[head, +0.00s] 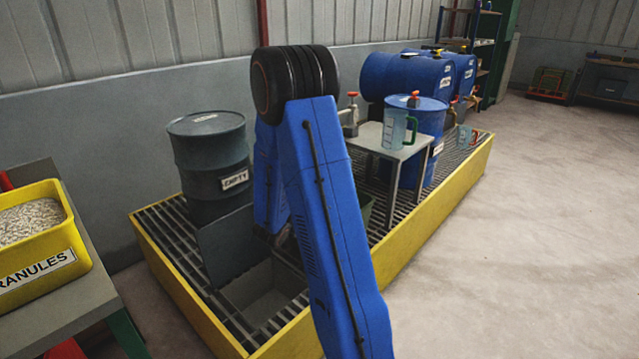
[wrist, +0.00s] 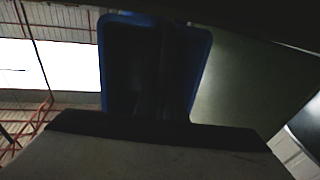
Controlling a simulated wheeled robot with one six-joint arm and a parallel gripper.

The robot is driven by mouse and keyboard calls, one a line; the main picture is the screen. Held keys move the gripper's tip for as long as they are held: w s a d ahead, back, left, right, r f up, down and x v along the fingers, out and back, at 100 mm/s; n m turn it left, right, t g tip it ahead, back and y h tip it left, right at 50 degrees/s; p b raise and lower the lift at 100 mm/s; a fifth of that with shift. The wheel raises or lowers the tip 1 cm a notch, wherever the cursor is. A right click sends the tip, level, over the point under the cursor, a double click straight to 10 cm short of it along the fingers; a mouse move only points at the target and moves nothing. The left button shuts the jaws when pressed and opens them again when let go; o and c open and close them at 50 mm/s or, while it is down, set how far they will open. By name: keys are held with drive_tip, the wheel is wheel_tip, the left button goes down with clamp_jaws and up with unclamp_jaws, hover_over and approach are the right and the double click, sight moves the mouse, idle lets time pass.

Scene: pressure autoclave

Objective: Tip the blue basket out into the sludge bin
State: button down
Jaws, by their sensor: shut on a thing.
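In the wrist view a blue-rimmed thing with a dark inside, which looks like the blue basket (wrist: 206,60), stands up in front of my gripper (wrist: 155,112). My gripper is shut on it; the fingertips are too dark to make out. Ceiling and roof beams show beside it, so the wrist is tilted. In the head view my blue arm hides the gripper and the basket. No sludge bin label is readable.
A yellow-edged grated pallet (head: 440,226) carries a dark drum (head: 209,150) marked EMPTY, blue drums (head: 404,78) and a small table (head: 402,151) with a jug (head: 396,128). A grey panel (head: 229,245) stands beside an open well (head: 265,297). The floor at right is clear.

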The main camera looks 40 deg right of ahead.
drive_tip(key=shift+a+f+t+h, duration=0.1)
drive_tip(key=shift+a+t+h, duration=0.2)
drive_tip(key=shift+a+h, duration=0.45)
drive_tip(key=shift+d+h, duration=0.2)
drive_tip(key=shift+h, duration=0.05)
drive_tip(key=shift+r, duration=0.4)
idle(0.4)
